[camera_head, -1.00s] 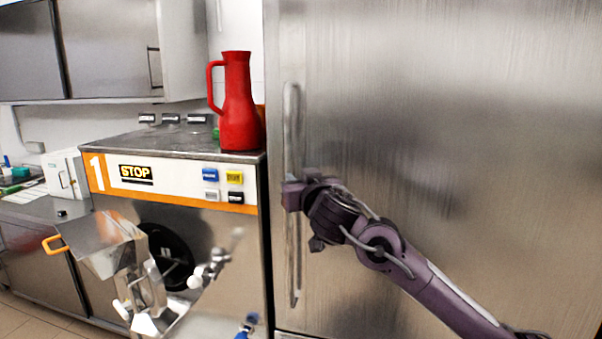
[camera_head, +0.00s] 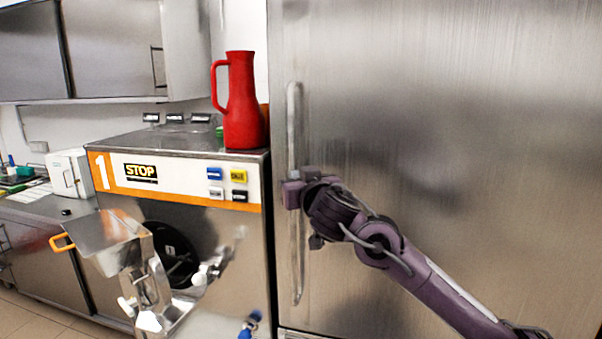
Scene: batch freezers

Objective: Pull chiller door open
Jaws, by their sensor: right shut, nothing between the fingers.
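The chiller door (camera_head: 450,120) is a large brushed-steel panel filling the right side of the head view. It looks closed. Its long vertical handle (camera_head: 294,125) runs along the door's left edge. My right gripper (camera_head: 290,192) is at the middle of the handle, overlapping it in the picture. The gripper is shut with nothing held; its fingertips are small in the view, and contact with the handle cannot be made out. My right arm reaches in from the lower right across the door. My left gripper is not in view.
A steel batch freezer (camera_head: 255,230) with a STOP label stands left of the chiller. A red jug (camera_head: 241,110) sits on its top. A hopper with an orange handle (camera_head: 62,242) juts from its front. A counter with a white box (camera_head: 68,174) is farther left.

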